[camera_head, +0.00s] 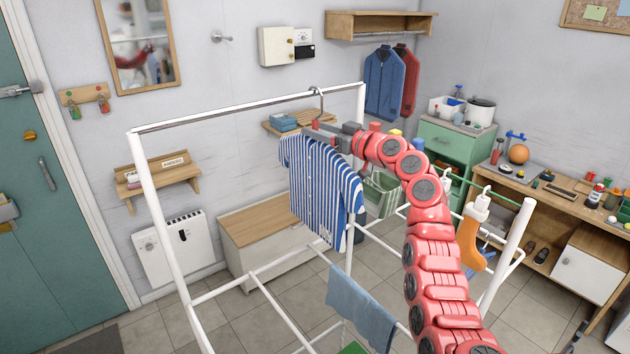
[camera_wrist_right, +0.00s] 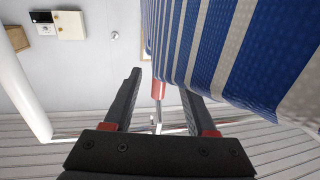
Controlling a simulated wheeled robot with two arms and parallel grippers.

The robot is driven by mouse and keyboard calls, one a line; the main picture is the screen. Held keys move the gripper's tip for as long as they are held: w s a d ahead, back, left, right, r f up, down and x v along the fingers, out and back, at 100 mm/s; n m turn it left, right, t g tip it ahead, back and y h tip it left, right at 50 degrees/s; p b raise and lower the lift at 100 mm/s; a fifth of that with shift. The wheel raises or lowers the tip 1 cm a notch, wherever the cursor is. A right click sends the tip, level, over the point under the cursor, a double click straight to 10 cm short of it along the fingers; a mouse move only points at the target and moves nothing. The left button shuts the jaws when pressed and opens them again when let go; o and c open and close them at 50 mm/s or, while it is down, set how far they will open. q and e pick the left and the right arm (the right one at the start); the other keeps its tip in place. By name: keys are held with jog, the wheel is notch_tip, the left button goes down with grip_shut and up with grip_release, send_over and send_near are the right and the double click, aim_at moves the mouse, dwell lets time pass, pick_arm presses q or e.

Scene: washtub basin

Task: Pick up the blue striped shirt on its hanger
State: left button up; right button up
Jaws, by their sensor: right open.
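The blue and white striped shirt (camera_head: 318,185) hangs on its hanger from the top rail of a white drying rack (camera_head: 240,115). The hanger's metal hook (camera_head: 317,97) is over the rail. My right gripper (camera_head: 318,132) is at the hanger's neck, just above the shirt's collar. In the right wrist view its two dark fingers (camera_wrist_right: 160,85) are apart, with a red part of the hanger (camera_wrist_right: 158,92) showing between them. The shirt (camera_wrist_right: 235,50) fills the upper right there and partly covers one finger. My left gripper is not in view.
A light-blue cloth (camera_head: 360,308) and an orange sock (camera_head: 475,240) hang on lower parts of the rack. A wooden-topped bench (camera_head: 265,222) stands behind the shirt. A workbench (camera_head: 560,205) with several items is at the right.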

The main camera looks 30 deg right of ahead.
jog(key=shift+x, duration=0.75)
grip_shut()
dwell(0.9)
